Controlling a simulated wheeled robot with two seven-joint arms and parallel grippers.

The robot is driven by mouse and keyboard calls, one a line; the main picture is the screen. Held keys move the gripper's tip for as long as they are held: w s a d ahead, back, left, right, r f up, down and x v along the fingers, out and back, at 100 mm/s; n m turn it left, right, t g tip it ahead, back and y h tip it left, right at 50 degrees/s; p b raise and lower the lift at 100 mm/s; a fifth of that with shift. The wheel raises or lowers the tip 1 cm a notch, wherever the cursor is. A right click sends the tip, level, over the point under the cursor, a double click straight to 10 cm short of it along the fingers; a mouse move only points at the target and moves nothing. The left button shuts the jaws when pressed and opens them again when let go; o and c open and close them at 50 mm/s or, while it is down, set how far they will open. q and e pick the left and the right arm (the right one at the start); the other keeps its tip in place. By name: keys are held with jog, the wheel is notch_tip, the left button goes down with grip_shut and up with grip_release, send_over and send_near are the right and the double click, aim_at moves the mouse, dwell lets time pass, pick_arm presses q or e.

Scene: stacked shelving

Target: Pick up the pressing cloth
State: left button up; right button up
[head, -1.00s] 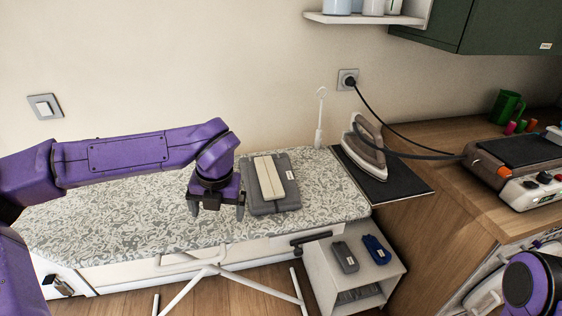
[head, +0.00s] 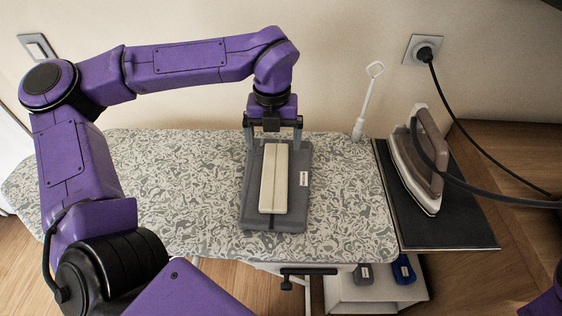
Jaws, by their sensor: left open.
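A cream folded strip (head: 274,180), which looks like the pressing cloth, lies lengthwise on a grey folded pad (head: 295,215) with a small white label. The pad rests on the patterned ironing board (head: 350,215). My left gripper (head: 273,145) is open, pointing down at the far end of the pad, its fingers to either side of the strip. No contact can be made out. The strip's far end is close below the gripper. My right gripper is out of view; only a bit of purple arm shows at the lower right edge.
An iron (head: 415,165) stands on a dark mat (head: 455,225) to the right, its cord running to a wall socket (head: 423,49). A white hooked stick (head: 367,100) rises behind the board. A low white shelf (head: 375,295) holds grey and blue folded items.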

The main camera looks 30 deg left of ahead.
aim_at(275, 163)
pick_arm(q)
jog(key=shift+s+f, duration=0.35)
jog(key=shift+f, duration=0.55)
jog(key=f, duration=0.2)
jog(key=w+f+p, duration=0.1)
jog(key=f, duration=0.1)
jog(key=shift+d+f, duration=0.15)
jog(key=shift+f, duration=0.4)
jog(key=shift+s, duration=0.2)
jog(key=shift+w, duration=0.1)
jog(key=c, duration=1.1)
jog(key=shift+r, duration=0.1)
jog(key=shift+c, duration=0.7)
